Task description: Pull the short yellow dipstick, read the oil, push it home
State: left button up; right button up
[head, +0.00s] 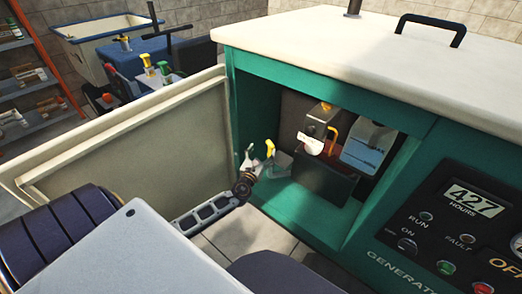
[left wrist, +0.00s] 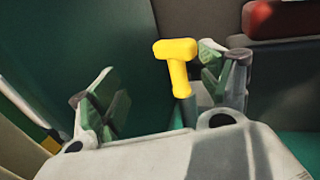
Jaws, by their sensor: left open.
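The short yellow dipstick (head: 270,148) stands inside the generator's open bay, at the left of the compartment. Its yellow T-shaped handle shows close up in the left wrist view (left wrist: 178,65), on top of a dark green tube (left wrist: 187,112). My left gripper (head: 258,160) is open at the dipstick. In the left wrist view my left gripper (left wrist: 155,95) has one finger on each side of the handle, with the handle nearer the right finger. I cannot tell whether that finger touches it. The lower end of the dipstick is hidden. My right gripper is not in view.
The cream door (head: 120,140) stands open left of the bay. Inside the bay, right of the dipstick, are a yellow-handled part (head: 332,133), a dark box (head: 322,180) and a translucent bottle (head: 368,145). The control panel (head: 450,225) is at the right.

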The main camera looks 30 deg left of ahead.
aim_at(269, 149)
pick_arm(q)
jog(key=shift+s+f, duration=0.35)
jog(key=shift+s, duration=0.6)
jog(key=shift+s+f, duration=0.3)
jog(key=shift+s, duration=0.6)
jog(key=shift+w+d, duration=0.1)
jog(key=shift+w+f, duration=0.1)
jog(key=shift+w, duration=2.35)
jog(key=shift+s, duration=0.1)
jog(key=shift+w, duration=1.75)
jog(key=shift+w+d+r+p, duration=0.15)
jog(key=shift+d+r+p, duration=0.2)
jog(key=shift+r+p, duration=0.4)
